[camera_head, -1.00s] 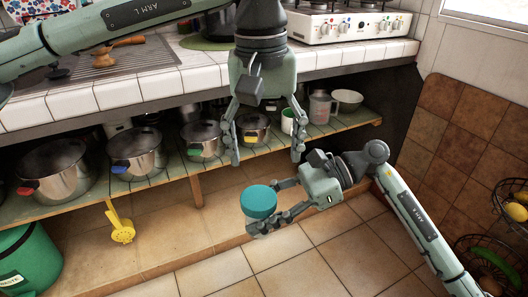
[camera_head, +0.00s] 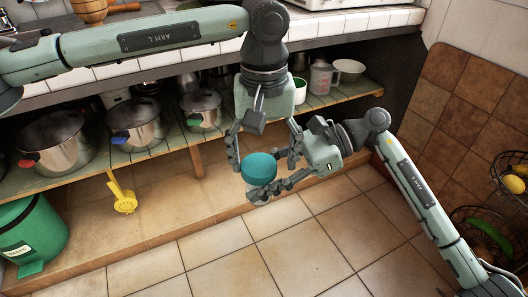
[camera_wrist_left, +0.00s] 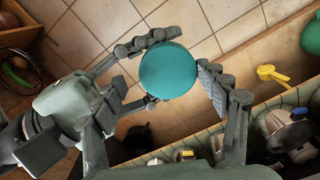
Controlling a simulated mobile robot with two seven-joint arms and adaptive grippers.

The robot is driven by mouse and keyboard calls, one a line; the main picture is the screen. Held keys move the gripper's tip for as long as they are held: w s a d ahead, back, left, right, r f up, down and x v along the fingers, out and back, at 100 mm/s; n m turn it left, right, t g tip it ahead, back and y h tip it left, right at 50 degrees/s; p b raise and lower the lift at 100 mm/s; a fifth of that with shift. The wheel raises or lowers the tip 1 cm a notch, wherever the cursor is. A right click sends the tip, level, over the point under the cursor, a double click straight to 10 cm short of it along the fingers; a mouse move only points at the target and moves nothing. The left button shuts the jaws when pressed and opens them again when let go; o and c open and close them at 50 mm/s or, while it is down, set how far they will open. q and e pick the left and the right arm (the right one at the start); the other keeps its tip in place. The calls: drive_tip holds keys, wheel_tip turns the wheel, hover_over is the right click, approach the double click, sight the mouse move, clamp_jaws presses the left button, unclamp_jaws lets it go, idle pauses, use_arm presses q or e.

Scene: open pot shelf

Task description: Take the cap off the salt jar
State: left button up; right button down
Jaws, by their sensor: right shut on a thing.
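The salt jar (camera_head: 250,186) is held above the floor in front of the low shelf, with its round teal cap (camera_head: 260,167) facing up. My right gripper (camera_head: 262,190) is shut on the jar below the cap; the fingers hide most of the jar's body. My left gripper (camera_head: 265,164) points down over the jar from above. Its fingers are open, one on each side of the cap. In the left wrist view the cap (camera_wrist_left: 168,70) shows as a teal disc near the spread left fingers, with a gap visible; contact cannot be seen.
Several steel pots (camera_head: 136,124) stand on the low shelf (camera_head: 165,152) behind, with a measuring jug (camera_head: 321,77) and white bowl (camera_head: 348,70) at its right. A green bin (camera_head: 35,232) is at left. The tiled floor in front is clear.

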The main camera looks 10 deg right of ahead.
use_arm(q)
drive_tip(key=shift+s+d, duration=0.1)
drive_tip(key=shift+d, duration=0.05)
drive_tip(key=c, duration=1.2)
drive_tip(key=n, duration=0.6)
drive_tip(key=shift+n, duration=0.3)
drive_tip(key=o, duration=1.2)
drive_tip(key=shift+c, duration=0.2)
drive_tip(key=shift+o, duration=0.6)
drive_tip(key=shift+w, duration=0.2)
drive_tip(key=shift+a, duration=0.2)
